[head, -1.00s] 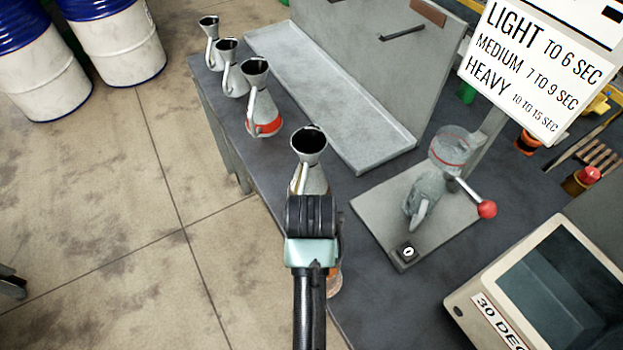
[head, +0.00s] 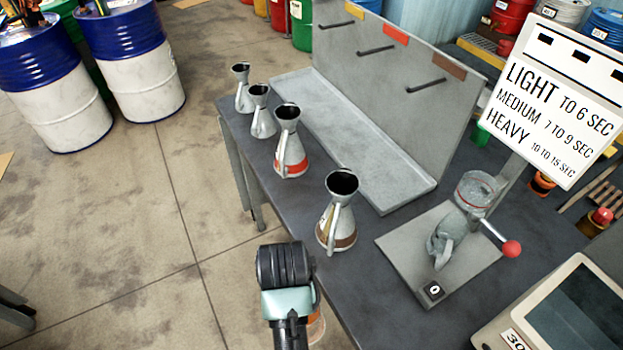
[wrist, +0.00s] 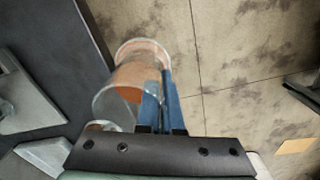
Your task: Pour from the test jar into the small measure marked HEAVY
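My gripper (wrist: 160,100) has its blue fingers closed together on the near side of the clear test jar (wrist: 130,88), seemingly at its handle. The jar holds amber-orange oil and looks tilted in the wrist view. In the head view the jar (head: 316,328) is mostly hidden behind my wrist, near the bench's front edge. A metal measure with a brown band (head: 338,228) stands upright on the bench, up and right of my gripper. A red-banded measure (head: 291,150) and two more measures (head: 262,115) stand farther back. No HEAVY marking is readable on any measure.
A grey tray (head: 340,130) and a panel with pegs (head: 400,65) stand behind the measures. A stand with a glass cup and red-knobbed lever (head: 511,249) is at right, under a LIGHT/MEDIUM/HEAVY sign (head: 550,110). A screen (head: 570,310) is lower right. Left of the bench is open floor.

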